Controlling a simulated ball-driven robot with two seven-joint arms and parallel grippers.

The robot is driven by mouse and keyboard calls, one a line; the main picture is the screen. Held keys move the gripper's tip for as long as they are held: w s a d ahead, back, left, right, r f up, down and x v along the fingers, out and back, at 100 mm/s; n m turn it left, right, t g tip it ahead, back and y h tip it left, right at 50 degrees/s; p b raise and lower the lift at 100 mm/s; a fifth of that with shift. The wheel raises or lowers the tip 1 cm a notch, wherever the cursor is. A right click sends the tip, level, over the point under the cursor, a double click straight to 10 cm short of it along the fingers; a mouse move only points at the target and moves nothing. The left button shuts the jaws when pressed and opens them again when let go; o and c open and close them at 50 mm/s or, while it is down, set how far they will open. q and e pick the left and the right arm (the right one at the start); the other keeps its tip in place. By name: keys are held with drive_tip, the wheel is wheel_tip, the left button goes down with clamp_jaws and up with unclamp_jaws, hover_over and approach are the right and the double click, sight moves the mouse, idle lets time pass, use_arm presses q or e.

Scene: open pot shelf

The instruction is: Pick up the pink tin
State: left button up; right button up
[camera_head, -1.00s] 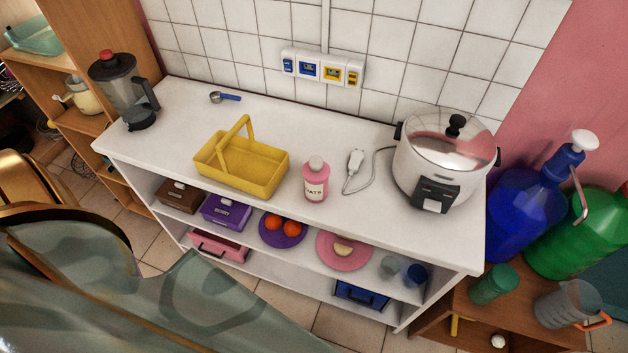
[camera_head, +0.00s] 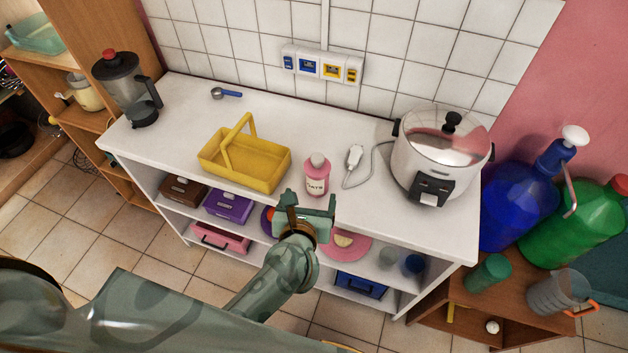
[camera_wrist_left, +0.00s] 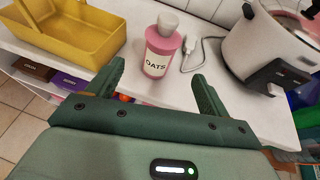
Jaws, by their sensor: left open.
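The pink tin (camera_head: 317,181), with a whitish cap and a label reading OATS, stands upright on the white counter near its front edge. It also shows in the left wrist view (camera_wrist_left: 160,56), ahead of and between the two fingers. My left gripper (camera_head: 307,203) is open and empty, just in front of the tin on the near side. In the left wrist view the fingers (camera_wrist_left: 160,75) are spread wide with a gap to the tin, which they do not touch. My right gripper is not in view.
A yellow basket (camera_head: 258,171) stands left of the tin. A white plug with its cord (camera_head: 353,158) lies right of it, then a rice cooker (camera_head: 425,160). A blender (camera_head: 132,92) stands far left. The lower shelf holds boxes, plates and cups.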

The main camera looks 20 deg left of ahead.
sight(315, 179)
use_arm(q)
drive_tip(key=b+x, duration=0.1)
drive_tip(key=x, duration=0.6)
drive_tip(key=shift+w+f, duration=0.1)
drive_tip(key=shift+w, duration=0.15)
drive_tip(key=b+x, duration=0.1)
drive_tip(key=x, duration=0.4)
drive_tip(key=shift+w+d+f, duration=0.1)
drive_tip(key=shift+w+f, duration=0.05)
drive_tip(key=shift+f, duration=0.05)
drive_tip(key=shift+r, duration=0.1)
drive_tip(key=c, duration=1.2)
